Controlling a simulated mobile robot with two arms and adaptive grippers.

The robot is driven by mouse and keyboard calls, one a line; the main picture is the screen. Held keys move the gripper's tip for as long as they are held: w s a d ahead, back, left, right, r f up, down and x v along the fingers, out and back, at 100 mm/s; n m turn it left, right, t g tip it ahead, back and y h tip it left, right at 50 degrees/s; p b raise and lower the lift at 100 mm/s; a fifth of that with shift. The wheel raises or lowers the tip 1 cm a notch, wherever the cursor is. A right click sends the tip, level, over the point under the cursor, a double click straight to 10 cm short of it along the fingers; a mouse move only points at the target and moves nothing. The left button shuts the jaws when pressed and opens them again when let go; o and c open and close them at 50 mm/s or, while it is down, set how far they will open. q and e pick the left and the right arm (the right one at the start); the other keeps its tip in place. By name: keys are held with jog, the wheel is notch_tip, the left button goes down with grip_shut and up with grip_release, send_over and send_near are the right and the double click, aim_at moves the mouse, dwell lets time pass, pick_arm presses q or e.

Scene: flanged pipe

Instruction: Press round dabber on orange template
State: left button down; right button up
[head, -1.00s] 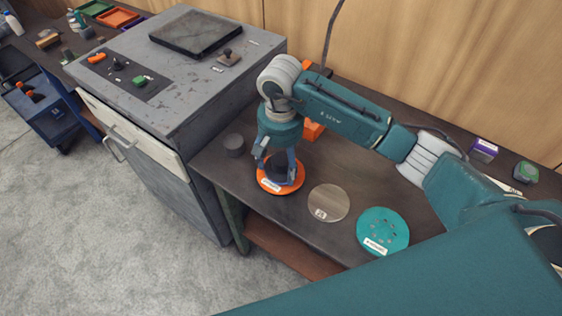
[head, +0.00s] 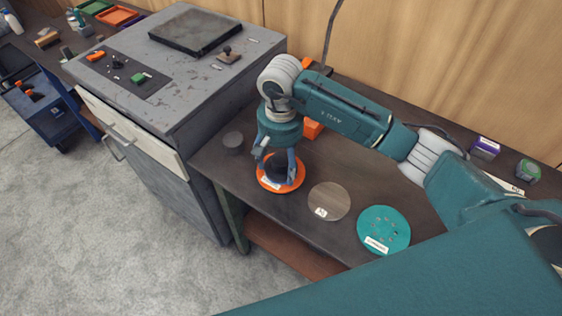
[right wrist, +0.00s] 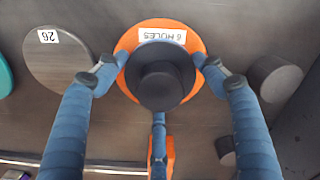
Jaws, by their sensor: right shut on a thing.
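The orange template (head: 296,178) is a flat disc on the dark workbench, with a white label reading "6 HOLES"; it also shows in the right wrist view (right wrist: 127,48). The round dabber (right wrist: 163,88) is black, with a narrower round top, and stands over the template's middle. It hides the template's centre in the right wrist view. My right gripper (head: 279,165) points down over the template, its blue fingers shut around the dabber. I cannot tell whether the dabber's underside touches the template. My left gripper is not in view.
A grey-brown disc (head: 329,201) labelled 26 and a teal disc (head: 383,230) lie right of the template. A dark cylinder (head: 233,143) stands to its left, near the grey cabinet (head: 190,90). An orange object (head: 313,130) lies behind. The bench's front edge is close.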

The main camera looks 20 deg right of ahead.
jog(key=shift+s+f+b, duration=0.15)
jog(key=shift+f+b, duration=0.05)
jog(key=shift+b, duration=0.25)
dwell(1.5)
jog(key=shift+r+p, duration=0.4)
jog(key=shift+r, duration=0.5)
jog(key=shift+r+p, duration=0.9)
jog(key=shift+r, duration=1.85)
